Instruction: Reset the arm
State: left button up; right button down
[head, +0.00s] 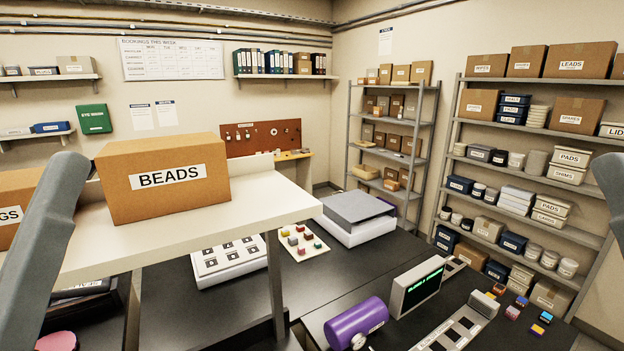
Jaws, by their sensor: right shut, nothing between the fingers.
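Grey links of my left and right arms show at the left and right edges of the head view. No fingers of either gripper can be made out. On the dark bench stands a beige display unit (405,297) with green text on a black screen. A pale strip with dark square pads (462,325) lies to the right. A white instrument with a grey top (357,214) stands farther back. No separate instrument arm can be made out.
A cardboard box marked BEADS (165,178) stands on a raised cream shelf (250,217) at left. Beneath and behind it are a white tray of dark squares (229,262) and a board of coloured blocks (304,241). Small coloured blocks (513,312) lie at right. Bare bench (345,268) shows centrally.

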pick_arm(q)
notch_tip(320, 180, up, 15)
jog(key=p, duration=1.1)
jog(key=shift+r+p, duration=0.15)
jog(key=shift+p, duration=0.2)
pick_arm(e)
notch_tip(320, 180, up, 15)
jog(key=shift+r, duration=0.15)
pick_arm(q)
jog(key=shift+r, duration=0.1)
